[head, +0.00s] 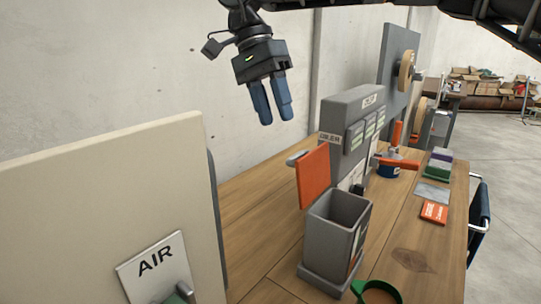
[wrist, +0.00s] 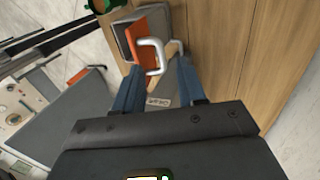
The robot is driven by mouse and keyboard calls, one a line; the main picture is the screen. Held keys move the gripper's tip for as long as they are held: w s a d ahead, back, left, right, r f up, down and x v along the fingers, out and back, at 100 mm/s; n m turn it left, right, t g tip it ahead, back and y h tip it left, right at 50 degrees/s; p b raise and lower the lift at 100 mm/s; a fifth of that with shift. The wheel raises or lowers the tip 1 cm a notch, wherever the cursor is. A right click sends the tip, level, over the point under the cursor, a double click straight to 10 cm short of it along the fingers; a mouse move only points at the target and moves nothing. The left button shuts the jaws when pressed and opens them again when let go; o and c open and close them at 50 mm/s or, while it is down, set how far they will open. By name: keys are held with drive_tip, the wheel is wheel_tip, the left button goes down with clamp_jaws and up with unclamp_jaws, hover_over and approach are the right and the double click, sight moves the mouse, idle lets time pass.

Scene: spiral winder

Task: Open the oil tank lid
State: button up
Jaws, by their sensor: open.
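The oil tank (head: 335,235) is a grey, open-topped box on the wooden table. Its orange lid (head: 313,176) stands steeply raised at the tank's back edge, so the dark inside shows. A silver handle (head: 297,158) sticks out from the lid's far side. My gripper (head: 275,118) is open and empty, with blue fingers pointing down, above and to the left of the lid. In the wrist view, the orange lid (wrist: 139,52), the silver handle (wrist: 155,52) and the tank rim (wrist: 121,38) appear beyond the fingertips. I see no contact.
A grey labelled panel (head: 352,130) stands right behind the tank. A beige AIR board (head: 110,200) is at the near left. A green cup (head: 376,291) is at the front edge. An orange-handled part (head: 397,162) and cards (head: 434,212) lie to the right. Bare table lies left of the tank.

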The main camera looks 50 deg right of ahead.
sight(305, 172)
drive_tip(key=x, duration=0.7)
drive_tip(key=shift+f, duration=0.25)
drive_tip(key=shift+s, duration=0.1)
clamp_jaws()
idle(0.4)
